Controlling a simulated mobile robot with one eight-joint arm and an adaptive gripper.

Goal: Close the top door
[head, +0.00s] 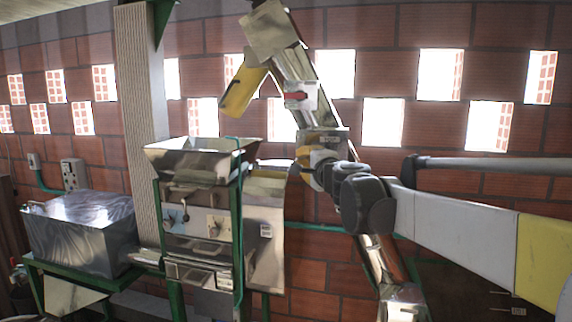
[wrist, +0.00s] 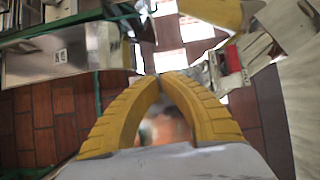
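The top door appears to be the yellow panel (head: 243,92) hanging out to the left from the upper part of the metal elevator tube (head: 312,82); it looks swung open. A yellow panel, probably the same door (wrist: 212,10), is cut off by the top edge of the wrist view. A red latch-like part (head: 296,96) sits on the tube right of the door; it also shows in the wrist view (wrist: 233,58). My gripper (head: 304,166) is below the door, in front of the tube. In the wrist view its yellow fingers (wrist: 160,78) meet at the tips, with nothing visible held.
The pulper (head: 205,215) with its metal hopper and green frame stands left of my gripper. A metal box (head: 82,235) stands further left. A pillar (head: 145,120) rises behind. Between my gripper and the yellow door there is open air.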

